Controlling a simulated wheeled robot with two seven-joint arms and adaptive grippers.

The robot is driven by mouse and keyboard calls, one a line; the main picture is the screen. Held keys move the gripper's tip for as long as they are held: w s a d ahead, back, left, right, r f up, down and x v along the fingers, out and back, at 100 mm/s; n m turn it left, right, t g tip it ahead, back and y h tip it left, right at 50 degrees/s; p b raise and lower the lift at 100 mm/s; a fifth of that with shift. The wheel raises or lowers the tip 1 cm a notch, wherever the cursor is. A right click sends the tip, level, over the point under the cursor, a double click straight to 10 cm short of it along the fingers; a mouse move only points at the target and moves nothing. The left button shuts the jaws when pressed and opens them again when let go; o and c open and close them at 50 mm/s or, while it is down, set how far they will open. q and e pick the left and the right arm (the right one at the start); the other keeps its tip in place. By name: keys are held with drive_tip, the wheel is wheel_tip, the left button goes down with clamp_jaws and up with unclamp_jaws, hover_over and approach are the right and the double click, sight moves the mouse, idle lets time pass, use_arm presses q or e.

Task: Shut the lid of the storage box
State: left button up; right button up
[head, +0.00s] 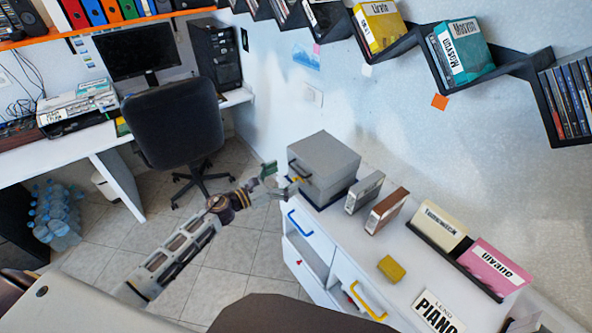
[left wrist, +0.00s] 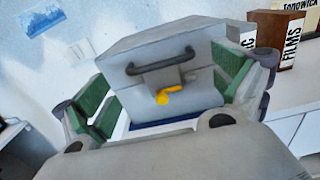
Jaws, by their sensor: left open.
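The grey storage box (head: 323,168) stands at the far left end of the white cabinet. Its lid (head: 325,150) lies down over the top; I cannot tell whether it is fully shut. In the left wrist view, the box (left wrist: 195,98) shows a dark handle (left wrist: 160,62) and a yellow latch (left wrist: 172,97) on its front. My left gripper (head: 281,182) is open and empty in front of the box, at about latch height. In the left wrist view its green-padded fingers (left wrist: 168,92) frame the box front on both sides. My right gripper is not in view.
On the white cabinet (head: 340,240) stand two disc cases (head: 386,211), a yellow block (head: 391,268), and cream (head: 440,225) and pink (head: 495,265) cases in dark holders. An office chair (head: 174,122) and desk are at left. The tiled floor before the cabinet is clear.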

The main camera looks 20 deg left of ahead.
sight(296, 170)
use_arm(q)
drive_tip(key=shift+p+x, duration=0.55)
drive_tip(key=shift+x, duration=1.85)
clamp_jaws()
drive_tip(key=shift+f, duration=0.1)
